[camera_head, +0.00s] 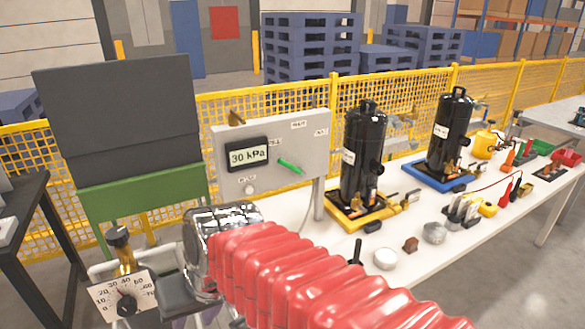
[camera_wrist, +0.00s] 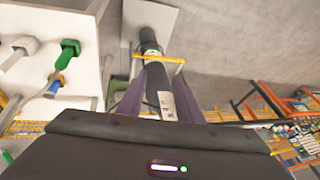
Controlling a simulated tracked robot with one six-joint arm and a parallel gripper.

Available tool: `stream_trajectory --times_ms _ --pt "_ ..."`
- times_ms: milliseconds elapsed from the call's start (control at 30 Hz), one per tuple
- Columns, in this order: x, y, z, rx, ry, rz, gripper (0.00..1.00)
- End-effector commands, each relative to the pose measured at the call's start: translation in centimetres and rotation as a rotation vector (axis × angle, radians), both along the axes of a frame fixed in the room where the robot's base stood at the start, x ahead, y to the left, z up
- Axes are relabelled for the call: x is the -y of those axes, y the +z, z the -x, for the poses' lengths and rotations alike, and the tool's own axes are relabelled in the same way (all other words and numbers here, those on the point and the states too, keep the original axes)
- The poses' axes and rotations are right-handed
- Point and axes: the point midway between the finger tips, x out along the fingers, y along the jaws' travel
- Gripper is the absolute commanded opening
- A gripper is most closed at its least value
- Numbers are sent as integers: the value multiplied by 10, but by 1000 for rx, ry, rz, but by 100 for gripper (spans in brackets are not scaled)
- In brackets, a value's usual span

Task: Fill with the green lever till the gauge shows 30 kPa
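In the head view a grey panel (camera_head: 300,196) carries a display (camera_head: 248,155) reading 30 kPa. A green lever (camera_head: 290,166) on the panel slants down to the right. My arm's red sleeve and silver-wrapped end lie in front of the panel. My gripper's fingers are not distinguishable in the head view.
A white bench (camera_head: 400,240) runs right, bearing two black tanks (camera_head: 364,155) (camera_head: 450,133) on yellow and blue bases and several small items. A yellow mesh fence (camera_head: 400,105) stands behind. A dark table (camera_head: 35,240) is at left. In the wrist view, a green part (camera_wrist: 68,50) shows on a pale box.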

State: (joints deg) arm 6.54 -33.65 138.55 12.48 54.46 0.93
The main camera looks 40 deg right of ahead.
Motion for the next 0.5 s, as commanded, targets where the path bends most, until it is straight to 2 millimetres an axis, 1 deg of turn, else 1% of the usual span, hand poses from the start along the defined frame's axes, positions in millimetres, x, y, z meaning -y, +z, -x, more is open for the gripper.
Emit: stream_trajectory --times_ms 267,367,500 --pt "12 -2 -41 -82 -205 -262 32" --pt "20 -1 -58 -98 -277 -359 32" --pt "37 1 -83 -106 -377 -497 32"
